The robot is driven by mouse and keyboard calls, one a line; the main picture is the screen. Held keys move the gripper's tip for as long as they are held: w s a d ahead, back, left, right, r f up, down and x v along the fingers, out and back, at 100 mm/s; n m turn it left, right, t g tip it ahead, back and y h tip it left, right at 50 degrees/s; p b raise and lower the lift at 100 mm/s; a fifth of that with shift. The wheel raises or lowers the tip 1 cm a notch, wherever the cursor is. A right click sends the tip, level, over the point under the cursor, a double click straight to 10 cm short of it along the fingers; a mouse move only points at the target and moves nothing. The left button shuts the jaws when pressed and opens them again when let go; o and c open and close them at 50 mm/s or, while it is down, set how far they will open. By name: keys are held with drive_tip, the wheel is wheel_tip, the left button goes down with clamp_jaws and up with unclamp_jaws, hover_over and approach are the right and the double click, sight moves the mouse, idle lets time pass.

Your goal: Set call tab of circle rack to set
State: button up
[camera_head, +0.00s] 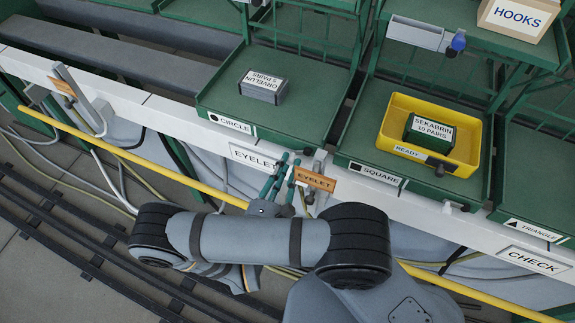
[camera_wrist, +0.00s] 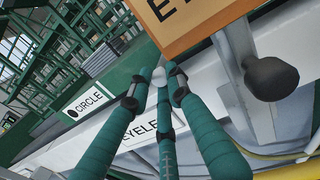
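The circle rack's green tray (camera_head: 213,97) carries a black-on-white CIRCLE label (camera_head: 231,123), also in the wrist view (camera_wrist: 86,102). My gripper (camera_head: 291,160) has teal fingers, just below the tray's front right corner, beside the orange EYELET sign. In the wrist view, my gripper's fingertips (camera_wrist: 158,70) are close together around a small pale rounded piece (camera_wrist: 158,77). I cannot tell whether this piece is the circle rack's call tab, or whether the fingers touch it. The tab's setting cannot be made out.
The orange EYELET sign (camera_head: 315,179) is close right of my fingers. In the wrist view, a dark knob (camera_wrist: 271,78) and grey post stand there. A grey box (camera_head: 263,86) sits on the circle tray. A yellow bin (camera_head: 459,110) sits on the square rack. A yellow rail (camera_head: 170,174) runs below.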

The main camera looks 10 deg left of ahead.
clamp_jaws()
drive_tip(key=n, duration=0.2)
drive_tip(key=d+f+n, duration=0.1)
drive_tip(key=n, duration=0.2)
drive_tip(key=shift+s+d+f, duration=0.1)
drive_tip(key=shift+d, duration=0.1)
drive_tip(key=o, duration=0.6)
unclamp_jaws()
drive_tip(key=shift+c, duration=0.2)
drive_tip(key=s+a, duration=0.1)
drive_tip(key=s, duration=1.1)
drive_tip(key=shift+a+r, duration=0.2)
drive_tip(key=shift+a, duration=0.2)
